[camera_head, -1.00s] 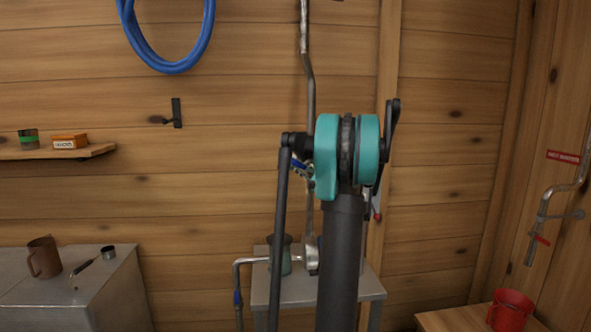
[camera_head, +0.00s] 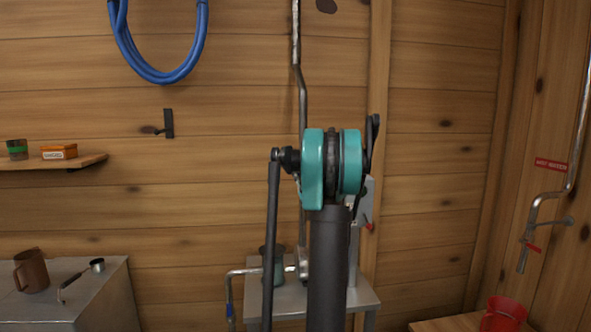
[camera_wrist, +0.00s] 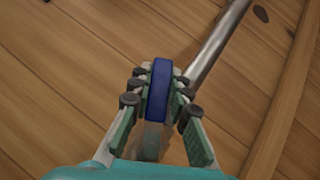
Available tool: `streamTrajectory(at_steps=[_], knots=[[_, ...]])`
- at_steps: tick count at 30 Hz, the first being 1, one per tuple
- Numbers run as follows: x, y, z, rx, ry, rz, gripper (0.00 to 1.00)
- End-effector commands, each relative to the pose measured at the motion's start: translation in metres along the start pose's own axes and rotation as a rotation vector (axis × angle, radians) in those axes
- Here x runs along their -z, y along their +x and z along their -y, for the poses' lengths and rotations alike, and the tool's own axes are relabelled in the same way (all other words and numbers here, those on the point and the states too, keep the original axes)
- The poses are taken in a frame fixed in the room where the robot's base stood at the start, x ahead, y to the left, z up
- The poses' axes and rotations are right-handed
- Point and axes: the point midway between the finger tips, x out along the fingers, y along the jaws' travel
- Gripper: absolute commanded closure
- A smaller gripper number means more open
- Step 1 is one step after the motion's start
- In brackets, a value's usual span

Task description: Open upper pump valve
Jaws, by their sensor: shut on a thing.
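In the wrist view, my gripper (camera_wrist: 158,88) is closed around a blue valve lever (camera_wrist: 159,92), with a finger on each side of it. The lever stands close to a metal pipe (camera_wrist: 215,45) that runs up along the plank wall. In the head view, the vertical pipe (camera_head: 301,110) rises behind my arm above the pump (camera_head: 272,265) on a metal stand. My arm hides the gripper and the upper valve there. Another blue handle (camera_head: 230,311) is on the lower pipe left of the stand.
A grey metal box (camera_head: 105,300) with a brown mug (camera_head: 31,270) stands at the left. A shelf (camera_head: 90,160) and a coiled blue hose (camera_head: 160,77) are on the wall. A red bucket (camera_head: 503,314) is at the lower right.

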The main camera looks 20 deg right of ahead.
Motion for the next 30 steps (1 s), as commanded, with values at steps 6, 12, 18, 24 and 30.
streamTrajectory(at_steps=[6, 12, 18, 24, 30], knots=[[0.0004, -0.0009, 0.001, 0.005, 0.003, -0.001, 1.0], [0.0003, -0.001, 0.0008, 0.005, 0.003, -0.002, 0.81], [0.0002, -0.0006, 0.0007, 0.004, 0.003, -0.001, 0.6], [0.0002, -0.0003, 0.0006, 0.004, 0.003, -0.001, 0.6], [0.0005, -0.0063, 0.0007, 0.004, 0.002, -0.001, 0.6]])
